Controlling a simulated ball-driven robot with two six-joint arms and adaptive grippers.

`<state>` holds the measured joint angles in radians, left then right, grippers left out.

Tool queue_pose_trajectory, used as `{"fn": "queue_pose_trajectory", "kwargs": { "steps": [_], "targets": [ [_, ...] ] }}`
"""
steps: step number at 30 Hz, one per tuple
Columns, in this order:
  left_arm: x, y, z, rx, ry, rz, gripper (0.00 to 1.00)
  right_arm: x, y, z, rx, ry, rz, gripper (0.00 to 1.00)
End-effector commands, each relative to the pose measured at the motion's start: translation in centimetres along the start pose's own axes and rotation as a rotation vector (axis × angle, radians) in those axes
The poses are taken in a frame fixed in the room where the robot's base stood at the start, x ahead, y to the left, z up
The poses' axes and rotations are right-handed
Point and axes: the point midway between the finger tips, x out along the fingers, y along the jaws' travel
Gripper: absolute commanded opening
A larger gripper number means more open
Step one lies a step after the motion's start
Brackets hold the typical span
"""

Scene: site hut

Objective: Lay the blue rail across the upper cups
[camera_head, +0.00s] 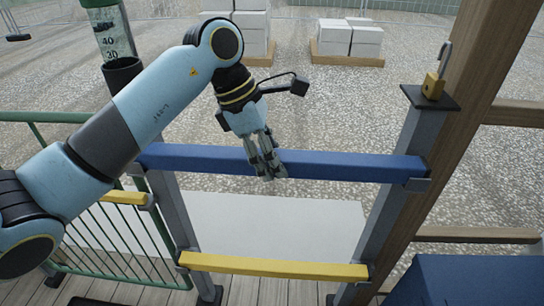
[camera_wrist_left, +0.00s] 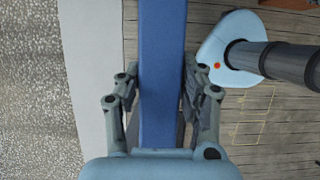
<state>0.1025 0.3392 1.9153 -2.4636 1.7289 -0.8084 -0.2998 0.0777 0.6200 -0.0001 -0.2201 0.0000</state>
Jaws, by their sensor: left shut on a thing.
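The blue rail (camera_head: 340,165) lies level across the gap between two grey posts, the left post (camera_head: 174,205) and the right post (camera_head: 392,190). My left gripper (camera_head: 268,170) is shut on the rail near its middle. In the left wrist view the rail (camera_wrist_left: 162,40) runs between the two fingers. The rail's right end is at the right upper cup (camera_head: 418,185), a small grey holder. I cannot tell whether it rests in the cup or sits just above. The rail's left end meets the left post beside my arm, and the left upper cup is hidden. My right gripper is not in view.
A yellow rail (camera_head: 270,266) spans the posts lower down. A brass padlock (camera_head: 433,86) stands on the right post's top plate. A wooden post (camera_head: 470,110) rises at the right. A green railing (camera_head: 100,240) is at the left.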

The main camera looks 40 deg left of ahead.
Motion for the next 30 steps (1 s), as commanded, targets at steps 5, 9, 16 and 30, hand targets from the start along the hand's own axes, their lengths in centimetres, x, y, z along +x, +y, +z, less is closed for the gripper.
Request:
{"fn": "queue_pose_trajectory", "kwargs": {
  "steps": [5, 9, 16, 30],
  "targets": [
    [-0.1, 0.0, 0.1, 0.001, -0.002, 0.001, 0.0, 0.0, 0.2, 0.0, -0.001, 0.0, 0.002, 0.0],
    [-0.1, 0.0, 0.1, 0.001, -0.002, 0.001, 0.47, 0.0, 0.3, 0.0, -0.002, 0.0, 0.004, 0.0],
    [0.0, 0.0, 0.0, 0.0, -0.001, 0.0, 0.65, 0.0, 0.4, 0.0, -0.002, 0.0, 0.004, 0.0],
    [-4.4, 0.2, -0.1, 0.004, 0.004, 0.006, 0.65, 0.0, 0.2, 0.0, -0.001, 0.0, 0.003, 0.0]
  ]
}}
